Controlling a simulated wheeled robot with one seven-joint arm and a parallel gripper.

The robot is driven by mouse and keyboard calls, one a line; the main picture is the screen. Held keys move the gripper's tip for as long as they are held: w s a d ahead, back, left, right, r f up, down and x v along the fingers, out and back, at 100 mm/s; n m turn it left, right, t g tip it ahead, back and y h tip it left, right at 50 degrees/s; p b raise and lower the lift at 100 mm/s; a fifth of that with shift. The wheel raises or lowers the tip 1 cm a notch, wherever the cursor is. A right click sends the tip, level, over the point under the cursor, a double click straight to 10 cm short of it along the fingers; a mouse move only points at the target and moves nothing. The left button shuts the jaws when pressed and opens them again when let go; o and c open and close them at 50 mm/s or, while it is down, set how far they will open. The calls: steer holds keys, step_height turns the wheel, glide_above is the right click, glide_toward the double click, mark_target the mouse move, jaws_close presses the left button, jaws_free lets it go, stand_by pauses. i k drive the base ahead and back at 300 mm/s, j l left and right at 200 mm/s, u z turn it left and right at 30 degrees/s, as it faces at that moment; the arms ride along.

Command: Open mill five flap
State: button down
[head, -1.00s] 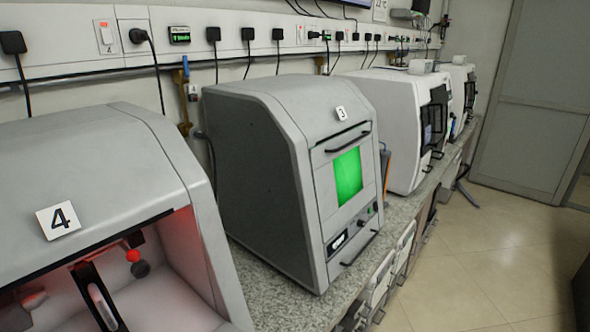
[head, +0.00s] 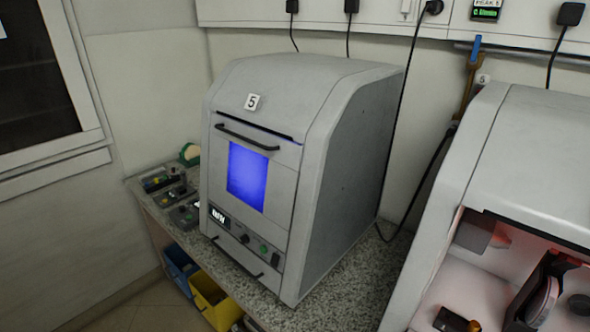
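Mill five (head: 345,150) is a grey cabinet with a "5" label (head: 252,101) on its sloped top front, standing on the speckled bench in the head view. Its front flap (head: 282,185) is closed, with a blue-lit window (head: 247,177) in it. A dark bar handle (head: 246,137) runs across the flap's upper edge. A small display, knobs and a lower handle (head: 238,262) sit below the window. My gripper is not in view.
Another mill (head: 540,140) stands to the right with its front open and a red-lit interior. Small devices (head: 170,190) lie on the bench left of mill five. Blue (head: 180,268) and yellow (head: 213,300) bins sit below the bench edge. Cables hang behind.

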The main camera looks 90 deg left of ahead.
mark_target(238, 181)
steer(key=k+u, duration=0.35)
steer(key=k+j+u, duration=0.15)
steer(key=u, duration=1.65)
